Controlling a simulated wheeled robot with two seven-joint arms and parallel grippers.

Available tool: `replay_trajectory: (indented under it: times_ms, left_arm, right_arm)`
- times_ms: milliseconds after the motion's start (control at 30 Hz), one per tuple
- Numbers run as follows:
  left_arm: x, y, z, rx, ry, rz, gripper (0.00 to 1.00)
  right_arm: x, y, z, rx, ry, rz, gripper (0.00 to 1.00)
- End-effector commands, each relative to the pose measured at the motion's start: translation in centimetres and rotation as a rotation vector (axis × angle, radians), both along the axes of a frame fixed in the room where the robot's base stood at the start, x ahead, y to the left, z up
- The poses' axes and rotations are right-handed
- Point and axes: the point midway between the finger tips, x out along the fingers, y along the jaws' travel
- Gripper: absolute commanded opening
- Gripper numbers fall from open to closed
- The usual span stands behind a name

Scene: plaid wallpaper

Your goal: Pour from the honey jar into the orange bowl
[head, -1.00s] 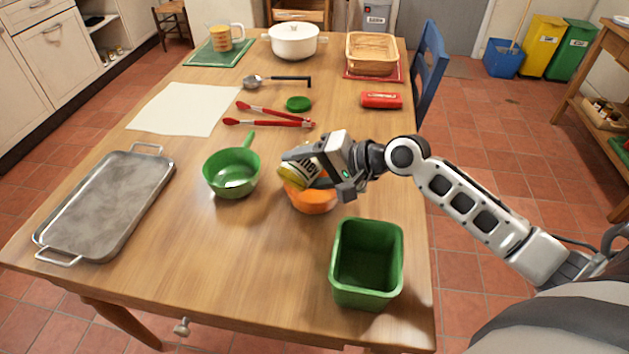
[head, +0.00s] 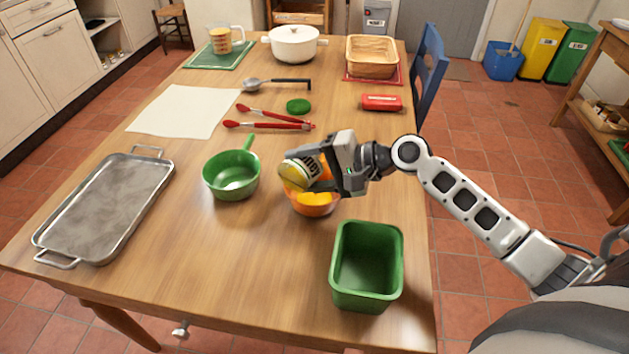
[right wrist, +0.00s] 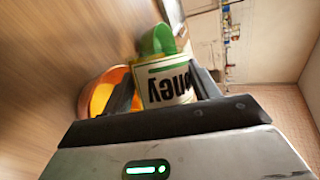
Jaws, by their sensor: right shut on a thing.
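The honey jar (head: 299,172), with a pale label and yellow contents, is tilted over the orange bowl (head: 315,204). My right gripper (head: 316,165) is shut on the jar and holds it above the bowl's rim at the left. In the right wrist view the jar (right wrist: 165,84) sits between the dark fingers with its label lettering showing, and the orange bowl (right wrist: 92,92) is beside it. The jar's mouth is not clearly seen, and I cannot tell whether honey is flowing. My left gripper is out of view.
A green pan (head: 231,176) stands close left of the bowl, and a green bin (head: 367,296) stands in front at the right. A metal tray (head: 108,207) lies at the left. Red tongs (head: 270,124) and a green lid (head: 298,106) lie behind. The front middle of the table is clear.

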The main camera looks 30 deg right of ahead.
Motion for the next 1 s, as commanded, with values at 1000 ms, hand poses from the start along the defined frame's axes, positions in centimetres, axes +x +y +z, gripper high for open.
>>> replay_trajectory:
  times_ms: [1000]
  left_arm:
    - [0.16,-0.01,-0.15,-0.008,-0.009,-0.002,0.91]
  right_arm:
    - [0.22,-0.36,-0.29,0.090,0.037,-0.001,0.31]
